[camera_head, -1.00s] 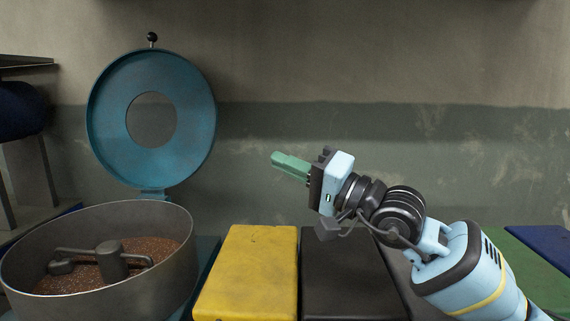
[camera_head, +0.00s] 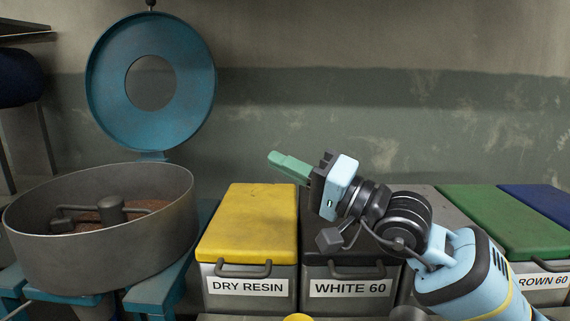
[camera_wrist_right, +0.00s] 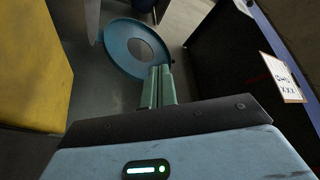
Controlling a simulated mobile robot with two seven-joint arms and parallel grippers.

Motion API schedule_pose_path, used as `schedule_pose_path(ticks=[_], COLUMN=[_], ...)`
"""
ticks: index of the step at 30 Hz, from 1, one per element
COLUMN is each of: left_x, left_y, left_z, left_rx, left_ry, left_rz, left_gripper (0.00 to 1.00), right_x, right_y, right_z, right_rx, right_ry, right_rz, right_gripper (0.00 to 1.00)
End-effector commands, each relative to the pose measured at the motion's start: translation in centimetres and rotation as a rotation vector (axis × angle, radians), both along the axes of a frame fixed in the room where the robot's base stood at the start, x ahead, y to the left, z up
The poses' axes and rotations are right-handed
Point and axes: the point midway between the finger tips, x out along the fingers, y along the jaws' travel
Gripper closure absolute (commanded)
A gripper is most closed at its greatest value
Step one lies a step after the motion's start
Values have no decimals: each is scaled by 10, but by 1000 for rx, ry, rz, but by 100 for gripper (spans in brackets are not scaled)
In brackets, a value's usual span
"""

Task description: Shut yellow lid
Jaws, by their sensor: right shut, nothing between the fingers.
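The yellow lid (camera_head: 248,222) lies flat on top of the grey bin labelled DRY RESIN (camera_head: 221,296), with a dark handle at its front edge. No gap shows under it from here. My right gripper (camera_head: 288,166) points left above and behind the bins, its green fingers shut together with nothing between them. In the right wrist view the fingers (camera_wrist_right: 158,87) are also together, and a yellow surface (camera_wrist_right: 33,68) that looks like the lid fills the left side, apart from them. My left gripper is not in view.
Left stands a mixer bowl (camera_head: 125,250) with a raised blue ring-shaped cover (camera_head: 195,85). Right of the yellow lid are a black-lidded WHITE 60 bin (camera_head: 344,289), a green lid (camera_head: 505,222) and a blue lid (camera_head: 540,205). The wall stands behind; space above the lids is open.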

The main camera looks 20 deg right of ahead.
Motion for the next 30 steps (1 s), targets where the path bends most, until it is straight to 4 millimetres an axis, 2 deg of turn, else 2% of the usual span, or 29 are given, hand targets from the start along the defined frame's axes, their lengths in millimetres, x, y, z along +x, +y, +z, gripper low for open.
schedule_pose_path(ticks=[8,11,14,18,21,30], left_x=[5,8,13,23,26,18], left_y=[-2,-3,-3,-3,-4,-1], left_z=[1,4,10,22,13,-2], left_rx=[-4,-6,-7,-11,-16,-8], left_ry=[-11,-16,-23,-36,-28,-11], left_rz=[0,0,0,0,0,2], left_gripper=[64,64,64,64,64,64], right_x=[0,0,-1,1,1,-23], right_y=[0,-2,-5,-12,-25,-61], right_z=[1,7,20,47,24,3], right_rx=[0,0,-1,-1,-7,-5], right_ry=[0,-2,-4,-6,8,3], right_rz=[0,-1,-1,-2,-4,-3], right_gripper=[100,100,100,100,100,100])
